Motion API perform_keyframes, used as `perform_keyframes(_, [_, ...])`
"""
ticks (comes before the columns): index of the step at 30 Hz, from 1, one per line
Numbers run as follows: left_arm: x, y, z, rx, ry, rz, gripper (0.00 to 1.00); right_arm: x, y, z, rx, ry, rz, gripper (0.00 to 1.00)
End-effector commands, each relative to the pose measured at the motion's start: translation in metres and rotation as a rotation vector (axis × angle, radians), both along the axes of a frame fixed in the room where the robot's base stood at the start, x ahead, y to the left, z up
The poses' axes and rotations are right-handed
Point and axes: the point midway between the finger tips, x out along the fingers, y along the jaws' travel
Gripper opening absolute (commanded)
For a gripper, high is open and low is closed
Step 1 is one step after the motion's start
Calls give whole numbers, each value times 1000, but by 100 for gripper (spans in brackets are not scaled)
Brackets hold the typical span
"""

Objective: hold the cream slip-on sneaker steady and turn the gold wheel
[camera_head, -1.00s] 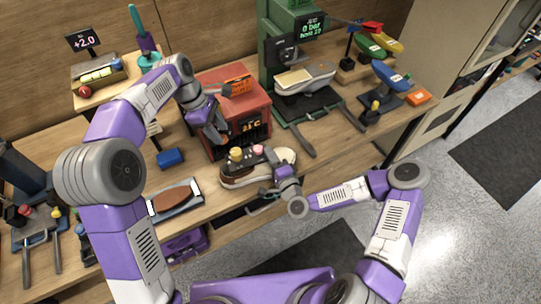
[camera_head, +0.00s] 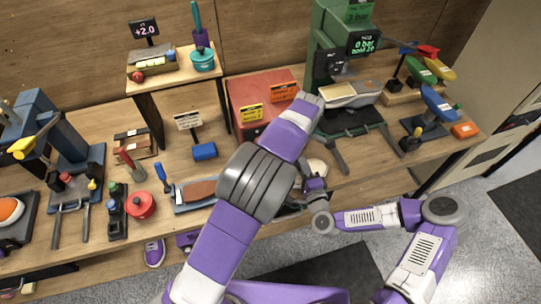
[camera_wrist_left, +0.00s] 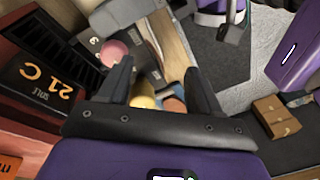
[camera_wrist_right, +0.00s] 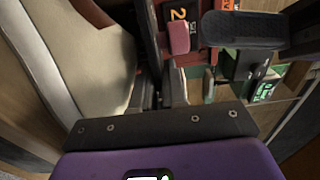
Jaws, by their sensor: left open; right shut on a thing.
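The cream slip-on sneaker shows as a pale end (camera_head: 317,168) below the red box in the head view; my left arm hides most of it. It fills the left of the right wrist view (camera_wrist_right: 85,60). My right gripper (camera_head: 312,184) is at the sneaker's side, shut on what appears to be its edge; the exact contact is unclear. My left gripper (camera_wrist_left: 158,70) is open and hidden behind its arm in the head view. A yellow-gold round part (camera_wrist_left: 143,101), apparently the gold wheel, lies between its fingers, with a pink knob (camera_wrist_left: 114,50) beyond.
The red box (camera_head: 262,95) with a temperature display stands close behind the sneaker. A green machine (camera_head: 335,45) stands to its right. The bench's front edge is close.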

Motion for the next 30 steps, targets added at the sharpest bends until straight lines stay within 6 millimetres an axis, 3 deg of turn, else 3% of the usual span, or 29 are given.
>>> perform_keyframes(7, [-13,-23,10,256,-170,-80,64,0,0,0,0,1,0,0])
perform_keyframes(15, [-13,-17,48,488,-349,-225,64,0,0,0,0,1,-1,0])
perform_keyframes(20, [-12,-13,60,545,-390,-263,64,0,0,0,0,1,-1,0])
perform_keyframes(25, [-7,-3,51,555,-393,-268,64,0,0,0,0,1,-1,0])
perform_keyframes(30, [5,17,28,555,-390,-267,64,0,0,0,0,0,0,0])
